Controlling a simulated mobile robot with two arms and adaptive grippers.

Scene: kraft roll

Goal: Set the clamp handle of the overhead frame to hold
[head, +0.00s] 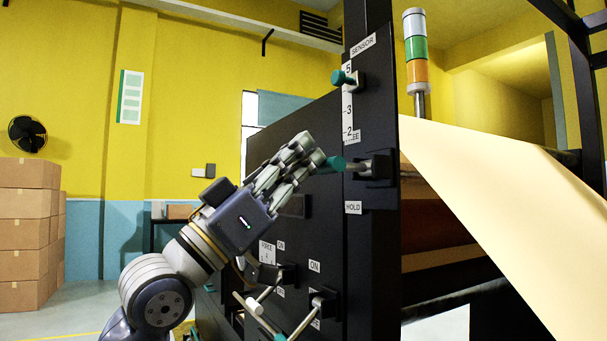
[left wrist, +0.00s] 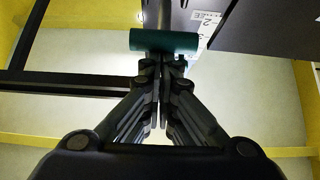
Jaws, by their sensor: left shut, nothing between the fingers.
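The clamp handle (head: 330,165) has a teal grip on a metal rod that comes out of a black block on the dark frame post. It lies roughly level, between a partly hidden label ending in "EE" above and a "HOLD" label (head: 353,207) below. My left gripper (head: 312,157) is shut and empty, with its fingertips right at the teal grip. In the left wrist view, the grip (left wrist: 165,40) lies crosswise just beyond the closed fingertips (left wrist: 161,66). I cannot tell whether they touch. My right gripper is not in view.
A teal-knobbed sensor slider (head: 345,78) sits higher on the post. A kraft paper sheet (head: 490,190) slopes at the right. Stacked cartons (head: 25,230) stand far left.

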